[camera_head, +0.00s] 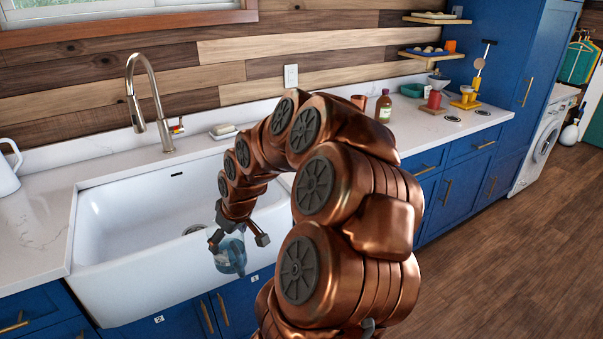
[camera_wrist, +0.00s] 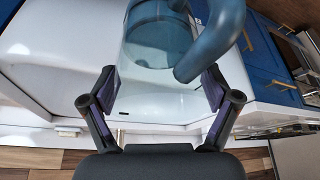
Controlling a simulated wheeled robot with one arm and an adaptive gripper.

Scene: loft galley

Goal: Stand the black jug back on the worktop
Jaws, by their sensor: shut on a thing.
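The jug in my gripper (camera_head: 238,238) looks see-through blue-grey, not black. The jug (camera_head: 231,257) is in front of the sink's front rim in the head view, with its lower part clear of my fingers. In the wrist view the jug (camera_wrist: 158,42) lies between the two fingers of my gripper (camera_wrist: 160,82), and its thick blue handle (camera_wrist: 222,35) curves on the right side. My gripper is shut on it. The worktop (camera_head: 35,225) shows left of the sink and runs behind it to the right. Part of the jug is hidden by my fingers.
A white sink (camera_head: 110,225) with a tall tap (camera_head: 160,110) lies below and left of my arm. A white pitcher (camera_head: 6,172) stands at the far left. A brown bottle (camera_head: 383,106), a green bowl (camera_head: 411,90) and other items stand at the right. The worktop left of the sink has bare room.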

